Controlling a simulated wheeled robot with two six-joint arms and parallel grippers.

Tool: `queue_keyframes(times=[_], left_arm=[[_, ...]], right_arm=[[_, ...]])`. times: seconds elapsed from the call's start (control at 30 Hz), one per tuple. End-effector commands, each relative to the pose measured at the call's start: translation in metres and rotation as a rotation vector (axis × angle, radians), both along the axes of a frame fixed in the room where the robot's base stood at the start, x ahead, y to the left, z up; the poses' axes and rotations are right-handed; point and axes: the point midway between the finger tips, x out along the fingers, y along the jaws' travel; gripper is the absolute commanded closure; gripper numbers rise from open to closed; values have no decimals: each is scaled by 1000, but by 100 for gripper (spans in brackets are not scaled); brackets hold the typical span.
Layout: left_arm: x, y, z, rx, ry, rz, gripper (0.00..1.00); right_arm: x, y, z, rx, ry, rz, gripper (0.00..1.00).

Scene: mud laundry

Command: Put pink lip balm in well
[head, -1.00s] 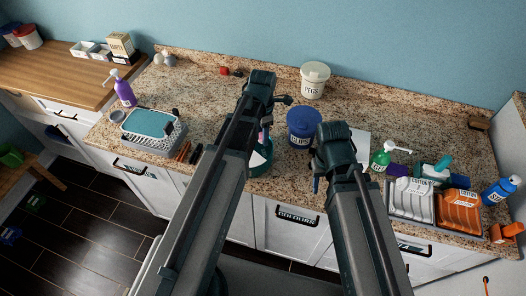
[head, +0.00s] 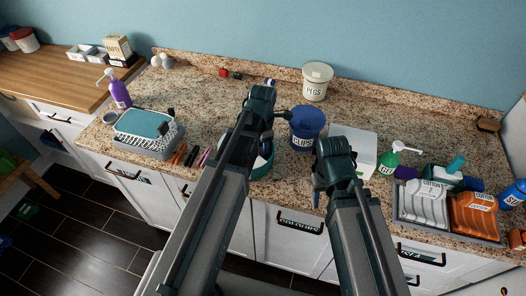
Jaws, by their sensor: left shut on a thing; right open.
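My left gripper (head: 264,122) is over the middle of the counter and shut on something. The held thing is hidden behind my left arm, so I cannot see whether it is the pink lip balm. A pink stick-like thing (head: 204,156) lies left of my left arm, beside orange and dark sticks. A teal round container (head: 265,164) stands below my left gripper, partly covered by the arm. I cannot tell whether it is the well. My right gripper (head: 318,190) is open near the counter's front edge, with its fingers mostly hidden.
A blue clips tub (head: 307,127) stands between my grippers, with a white pegs tub (head: 316,82) behind. A teal-topped basket (head: 145,124) is left.

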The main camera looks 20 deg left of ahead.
Motion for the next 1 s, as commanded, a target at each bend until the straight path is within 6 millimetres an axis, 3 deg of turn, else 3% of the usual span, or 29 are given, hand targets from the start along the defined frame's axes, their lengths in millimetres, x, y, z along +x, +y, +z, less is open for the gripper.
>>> queue_keyframes(times=[0.2,0.23,0.4,0.77,1.0], left_arm=[[0,0,-4,0,0,0,100],[0,0,-3,0,0,0,51],[0,0,-2,0,0,0,25],[0,0,0,0,0,0,25],[0,0,17,0,0,0,25]], right_arm=[[0,0,-4,0,0,0,50],[0,0,-3,0,0,0,50],[0,0,-2,0,0,0,50],[0,0,0,0,0,0,50],[0,0,17,0,0,0,50]])
